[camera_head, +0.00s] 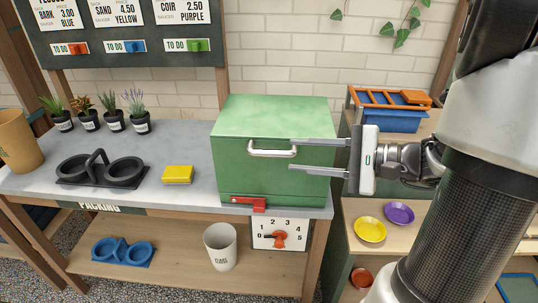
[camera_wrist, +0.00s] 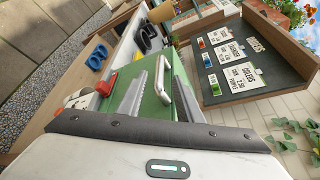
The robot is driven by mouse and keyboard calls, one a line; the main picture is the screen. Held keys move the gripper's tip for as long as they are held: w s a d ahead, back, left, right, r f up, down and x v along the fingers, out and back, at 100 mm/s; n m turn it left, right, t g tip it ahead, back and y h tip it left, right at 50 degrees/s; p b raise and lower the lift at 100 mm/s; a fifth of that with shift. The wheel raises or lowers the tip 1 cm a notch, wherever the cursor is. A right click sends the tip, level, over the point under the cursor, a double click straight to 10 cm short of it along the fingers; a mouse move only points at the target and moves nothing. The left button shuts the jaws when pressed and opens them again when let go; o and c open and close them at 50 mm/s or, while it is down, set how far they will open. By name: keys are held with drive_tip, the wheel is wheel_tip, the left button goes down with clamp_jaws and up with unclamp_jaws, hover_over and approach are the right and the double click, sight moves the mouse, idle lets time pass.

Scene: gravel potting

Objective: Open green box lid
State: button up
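The green box (camera_head: 235,180) stands on the right end of the workbench with its green lid (camera_head: 275,110) closed. A silver handle (camera_head: 260,153) is on its front face, near the top. A red latch (camera_head: 252,204) sits at the front bottom edge. My gripper (camera_head: 276,154) reaches in from the right with its two fingers apart, one level with the handle's top and one below it. In the wrist view the handle (camera_wrist: 161,78) shows between the open fingers (camera_wrist: 157,72). I cannot tell whether either finger touches it.
A yellow sponge-like block (camera_head: 178,174), a dark two-ring holder (camera_head: 100,171) and several potted plants (camera_head: 113,120) stand left of the box. A dial panel (camera_head: 280,234) hangs below it. A blue crate (camera_head: 388,120) and saucers (camera_head: 370,229) are at right.

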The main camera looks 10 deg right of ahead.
sight(278, 153)
drive_tip(key=b+x, duration=0.1)
drive_tip(key=x, duration=0.7)
drive_tip(key=shift+w+a, duration=0.1)
drive_tip(key=shift+a, duration=0.05)
clamp_jaws()
